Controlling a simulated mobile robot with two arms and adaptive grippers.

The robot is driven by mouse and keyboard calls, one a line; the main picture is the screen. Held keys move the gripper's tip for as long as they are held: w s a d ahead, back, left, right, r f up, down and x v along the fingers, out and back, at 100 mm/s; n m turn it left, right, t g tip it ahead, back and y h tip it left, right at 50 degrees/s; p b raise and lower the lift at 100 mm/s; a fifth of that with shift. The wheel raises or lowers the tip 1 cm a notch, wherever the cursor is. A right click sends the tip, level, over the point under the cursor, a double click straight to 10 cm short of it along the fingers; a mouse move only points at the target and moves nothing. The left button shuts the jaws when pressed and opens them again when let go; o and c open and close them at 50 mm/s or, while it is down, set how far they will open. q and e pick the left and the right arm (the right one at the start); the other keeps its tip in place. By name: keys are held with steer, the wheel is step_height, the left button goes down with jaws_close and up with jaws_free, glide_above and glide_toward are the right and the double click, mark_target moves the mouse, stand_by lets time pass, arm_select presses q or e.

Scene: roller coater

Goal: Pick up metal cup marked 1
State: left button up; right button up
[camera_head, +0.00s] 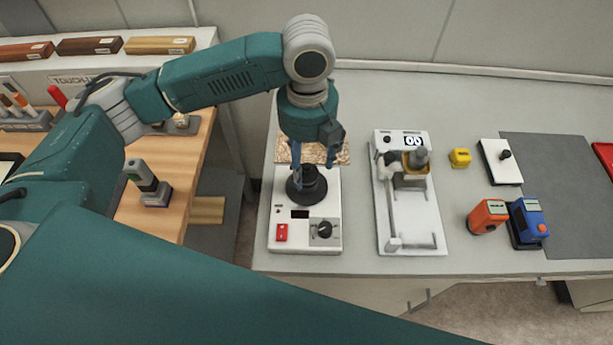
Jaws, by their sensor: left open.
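I cannot make out a metal cup or a mark 1 for sure. My left gripper (310,165) is open and points down over a white device (268,237) with a red switch and a dial. Its blue fingers are on either side of a dark, round, upright piece (307,186) on that device's top. I cannot tell whether they touch it. The gripper hides part of the device's back and the patterned board behind it. My right gripper is not in view.
To the right stands a white machine (420,225) with a "00" display and a yellow-and-grey part. A yellow block (460,157), an orange device (487,215) and a blue device (527,220) stand farther right. A dark grey mat (570,190) lies there. A wooden bench (180,190) is left.

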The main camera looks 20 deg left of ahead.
mark_target(307, 173)
arm_select(q)
steer(key=f+p, duration=0.1)
steer(key=f, duration=0.1)
steer(key=f+p, duration=0.1)
steer(key=f, duration=0.1)
steer(key=shift+w+a+f, duration=0.1)
steer(key=shift+w+f, duration=0.1)
steer(key=shift+f, duration=0.55)
steer(key=c, duration=1.4)
